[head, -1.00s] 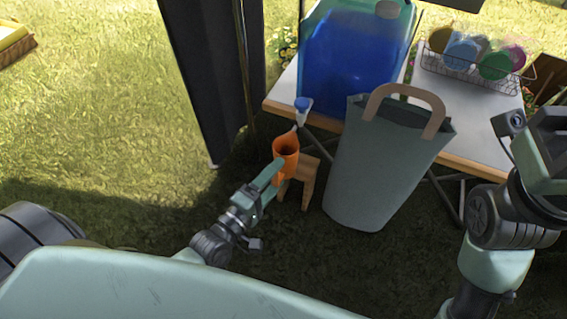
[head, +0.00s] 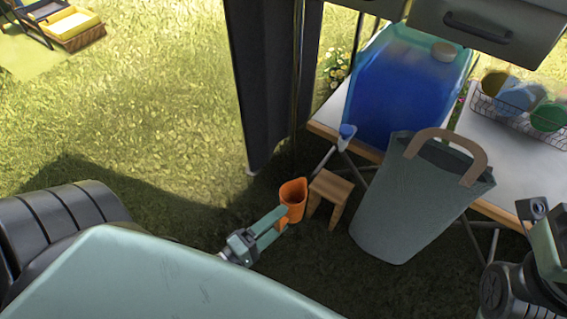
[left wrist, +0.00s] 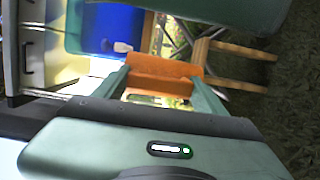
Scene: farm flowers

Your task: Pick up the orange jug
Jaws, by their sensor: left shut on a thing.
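The orange jug (head: 292,200) is upright and open at the top, in the lower middle of the head view. My left gripper (head: 282,220) is shut on it, with its fingers at the near side. The jug is in front of and left of a small wooden stool (head: 331,188), apart from its top. In the left wrist view the jug (left wrist: 165,78) sits between the two fingers, with the stool (left wrist: 225,58) beyond it.
A blue water container (head: 400,95) with a tap (head: 347,131) stands on a table (head: 325,118). A tall grey-green bag (head: 410,205) stands right of the stool. A wire rack (head: 515,122) holds coloured cups.

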